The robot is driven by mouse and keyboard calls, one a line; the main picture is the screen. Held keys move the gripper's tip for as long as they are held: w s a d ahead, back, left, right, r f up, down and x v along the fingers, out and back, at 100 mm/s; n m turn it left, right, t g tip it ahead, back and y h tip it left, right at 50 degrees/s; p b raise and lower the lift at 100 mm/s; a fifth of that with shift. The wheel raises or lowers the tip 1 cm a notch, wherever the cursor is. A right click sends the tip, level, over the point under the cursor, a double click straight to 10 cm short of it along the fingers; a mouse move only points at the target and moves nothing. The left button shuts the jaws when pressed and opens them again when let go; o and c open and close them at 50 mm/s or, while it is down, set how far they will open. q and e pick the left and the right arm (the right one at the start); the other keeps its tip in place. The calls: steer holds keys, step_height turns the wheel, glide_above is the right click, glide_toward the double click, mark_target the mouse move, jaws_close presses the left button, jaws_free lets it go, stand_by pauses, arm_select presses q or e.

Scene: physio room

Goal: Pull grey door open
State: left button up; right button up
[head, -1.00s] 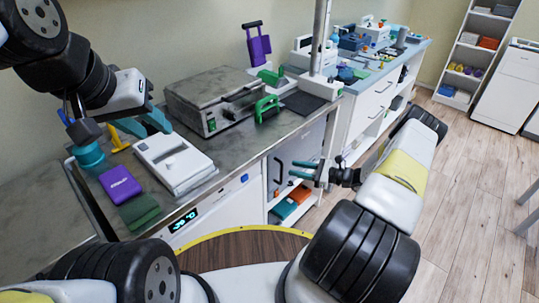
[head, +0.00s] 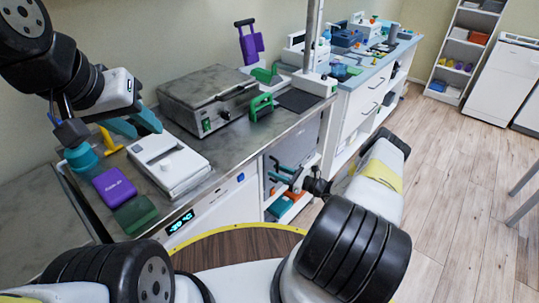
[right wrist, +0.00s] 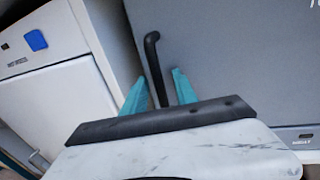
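The grey door (head: 306,148) is the front of a cabinet under the steel counter. It fills much of the right wrist view (right wrist: 230,60) and looks closed. Its black bar handle (right wrist: 153,58) stands out from the door. My right gripper (head: 284,171) is at the door in the head view. In the right wrist view its teal fingers (right wrist: 158,92) are apart, with the handle's lower end between them and gaps on both sides. My left gripper (head: 134,124) hangs over the left counter, its teal fingers apart and apparently empty.
A white device (head: 168,163), a purple box (head: 114,186) and a hotplate-like unit (head: 207,98) stand on the counter. A white appliance with a display (head: 180,222) is left of the door. Open wooden floor (head: 450,200) lies to the right.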

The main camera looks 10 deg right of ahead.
jaws_close()
stand_by(1.4)
